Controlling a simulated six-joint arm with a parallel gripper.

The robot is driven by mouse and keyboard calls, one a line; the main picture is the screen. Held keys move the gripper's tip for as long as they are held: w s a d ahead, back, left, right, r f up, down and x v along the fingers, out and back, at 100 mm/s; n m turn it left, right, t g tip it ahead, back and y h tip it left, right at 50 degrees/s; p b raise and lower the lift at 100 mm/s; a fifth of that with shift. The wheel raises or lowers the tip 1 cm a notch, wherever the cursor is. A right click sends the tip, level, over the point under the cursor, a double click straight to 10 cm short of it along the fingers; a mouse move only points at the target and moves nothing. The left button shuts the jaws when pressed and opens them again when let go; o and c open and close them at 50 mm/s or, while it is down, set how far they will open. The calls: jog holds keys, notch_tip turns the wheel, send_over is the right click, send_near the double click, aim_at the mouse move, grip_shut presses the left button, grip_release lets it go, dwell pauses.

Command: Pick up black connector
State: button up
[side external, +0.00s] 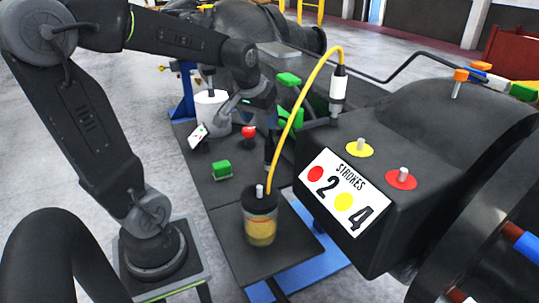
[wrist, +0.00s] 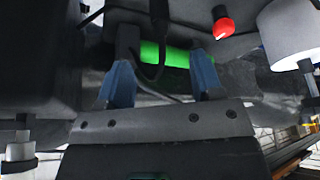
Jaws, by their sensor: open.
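My gripper (wrist: 161,60) shows in the wrist view with two blue-tipped fingers held apart and nothing clearly held between them. A dark, connector-like piece (wrist: 158,14) with a thin black cable hangs at the top centre, in front of a green block (wrist: 172,55). I cannot tell for sure that it is the black connector, or how far it is from the fingers. In the side view, a black-and-white connector (side external: 338,90) on the yellow cable stands upright on the dark casting.
A red knob (side external: 249,132), a white cylinder (side external: 211,104) and a green block (side external: 221,169) are on the dark bench. A yellow-filled jar (side external: 261,228) stands at the front. The large casting (side external: 420,120) with the STROKES sign (side external: 343,192) blocks the right side.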

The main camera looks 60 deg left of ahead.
aim_at(270, 151)
jog(key=x, duration=0.8)
jog(key=shift+a+f, duration=0.25)
jog(key=shift+a, duration=0.05)
jog(key=shift+d+x, duration=0.1)
jog(key=shift+x, duration=1.25)
jog(key=shift+d+x, duration=0.15)
jog(key=shift+x, duration=1.2)
jog(key=c, duration=0.9)
